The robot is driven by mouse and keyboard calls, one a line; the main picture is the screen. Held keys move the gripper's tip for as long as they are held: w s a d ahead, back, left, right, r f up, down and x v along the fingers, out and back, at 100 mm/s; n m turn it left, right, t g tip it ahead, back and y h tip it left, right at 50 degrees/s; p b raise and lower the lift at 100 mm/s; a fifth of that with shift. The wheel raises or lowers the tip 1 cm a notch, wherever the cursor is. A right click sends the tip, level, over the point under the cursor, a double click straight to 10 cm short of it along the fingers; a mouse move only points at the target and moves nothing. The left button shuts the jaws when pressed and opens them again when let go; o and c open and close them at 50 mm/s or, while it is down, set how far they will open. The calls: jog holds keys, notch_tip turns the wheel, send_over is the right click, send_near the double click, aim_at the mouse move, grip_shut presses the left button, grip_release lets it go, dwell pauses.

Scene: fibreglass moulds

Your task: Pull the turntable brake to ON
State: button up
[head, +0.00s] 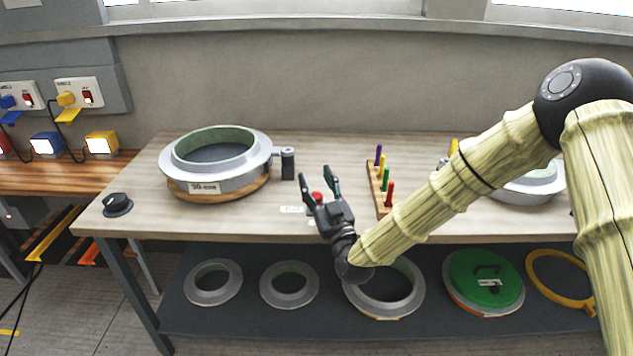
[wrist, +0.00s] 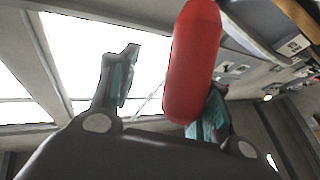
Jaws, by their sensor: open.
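A red rounded handle (wrist: 192,62), which looks like the brake lever's grip, stands large in the wrist view. Its red top (head: 317,197) shows in the head view near the bench's front edge. My gripper (head: 317,174) is open around that spot. In the wrist view the handle lies in front of the right finger and partly hides it; the left finger (wrist: 118,80) is clear of it. I cannot tell whether anything touches. Small white labels (head: 292,209) lie beside the handle, unreadable. The turntable's wooden base (head: 222,193) carries a grey ring mould (head: 228,178) to the left.
A peg rack (head: 376,190) with coloured pegs stands right of my gripper, close to my arm. A black knob (head: 118,204) sits at the bench's left end. Ring moulds and a green disc (head: 484,280) lie on the lower shelf.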

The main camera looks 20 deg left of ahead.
jog(key=v, duration=1.1)
jog(key=shift+s+d+f, duration=0.15)
jog(key=shift+s+d, duration=0.1)
jog(key=shift+d, duration=0.05)
jog(key=shift+a, duration=0.1)
